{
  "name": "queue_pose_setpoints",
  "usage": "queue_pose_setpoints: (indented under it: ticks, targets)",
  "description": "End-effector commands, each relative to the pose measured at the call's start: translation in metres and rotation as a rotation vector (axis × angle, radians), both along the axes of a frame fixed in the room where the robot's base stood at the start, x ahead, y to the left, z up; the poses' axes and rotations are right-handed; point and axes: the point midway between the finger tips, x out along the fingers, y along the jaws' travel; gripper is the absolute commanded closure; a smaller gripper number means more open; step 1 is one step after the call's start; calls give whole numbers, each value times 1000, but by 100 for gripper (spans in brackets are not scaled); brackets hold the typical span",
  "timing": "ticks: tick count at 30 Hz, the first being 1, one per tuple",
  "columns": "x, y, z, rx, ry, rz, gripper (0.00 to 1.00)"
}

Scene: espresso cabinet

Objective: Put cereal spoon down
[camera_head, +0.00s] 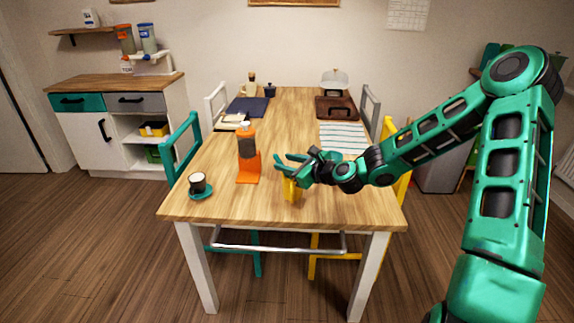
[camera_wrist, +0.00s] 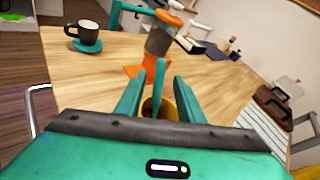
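A yellow cup (camera_head: 290,190) stands near the front middle of the table, just below my gripper (camera_head: 284,164). In the wrist view the yellow cup (camera_wrist: 168,108) shows partly between the fingers. A thin teal upright piece (camera_wrist: 159,88), which looks like the spoon's handle, rises from the cup between my fingers. My gripper (camera_wrist: 159,92) appears open, with gaps on both sides of this piece. The spoon's lower end is hidden in or behind the cup.
An orange dispenser (camera_head: 247,150) stands on the table (camera_head: 210,208) left of my gripper. A dark cup (camera_head: 197,182) on a teal saucer (camera_head: 201,194) is further left. A striped mat (camera_head: 343,138) lies behind my arm. The front left tabletop has bare room.

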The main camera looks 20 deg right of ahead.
Motion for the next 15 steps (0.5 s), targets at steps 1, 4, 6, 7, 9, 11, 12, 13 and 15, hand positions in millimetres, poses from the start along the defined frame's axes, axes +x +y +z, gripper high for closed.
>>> queue_pose_setpoints:
  ticks: [1, 4, 6, 7, 9, 11, 12, 13, 15]
  targets:
    - [0, 0, 0, 0, 0, 0, 65]
    - [0, 0, 0, 0, 0, 0, 65]
    - [0, 0, 0, 0, 0, 0, 65]
    - [-1, 0, 0, 0, 0, 0, 65]
    - [-4, -2, 0, -1, 1, 0, 65]
    - [-10, -6, 0, -1, 2, -1, 65]
    - [-15, -8, -1, -2, 2, -2, 65]
    - [-18, -10, 0, 0, 2, -2, 65]
    - [-26, -14, -1, -2, 2, -1, 65]
